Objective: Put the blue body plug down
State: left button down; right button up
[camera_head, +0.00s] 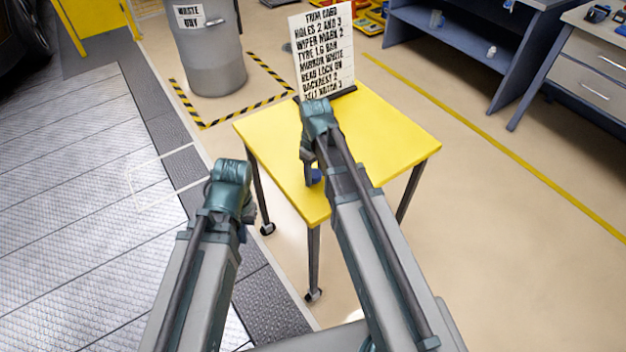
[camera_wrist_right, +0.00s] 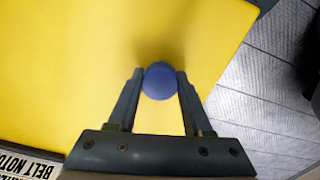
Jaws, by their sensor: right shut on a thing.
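The blue body plug (camera_wrist_right: 160,81) is a round blue piece held between the two fingers of my right gripper (camera_wrist_right: 160,84) in the right wrist view. In the head view the plug (camera_head: 315,177) shows as a small blue patch below my right wrist, over the near part of the yellow table (camera_head: 385,135). I cannot tell whether it touches the tabletop. My left gripper (camera_head: 241,225) is left of the table, apart from it; its fingers are mostly hidden behind its wrist.
A white sign (camera_head: 325,45) stands in a dark holder at the table's back edge. The tabletop to the right is bare. A grey waste bin (camera_head: 212,55) stands behind on the left. Blue shelving (camera_head: 465,40) and a drawer bench (camera_head: 590,65) are at the right.

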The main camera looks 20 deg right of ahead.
aim_at(315, 173)
jog(key=shift+f, duration=0.2)
jog(key=shift+f, duration=0.1)
jog(key=shift+f, duration=0.15)
jog(key=o, duration=1.1)
jog(key=shift+c, duration=0.2)
jog(key=shift+r, duration=0.25)
notch_tip(315, 173, up, 12)
jog(key=p, duration=1.2)
jog(key=s+a+m+h, duration=0.1)
jog(key=s+a+m, duration=0.1)
jog(key=s+a, duration=0.8)
jog(key=s, duration=0.4)
jog(key=shift+s+a+m, duration=0.25)
jog(key=shift+s+m, duration=0.05)
jog(key=shift+m, duration=0.1)
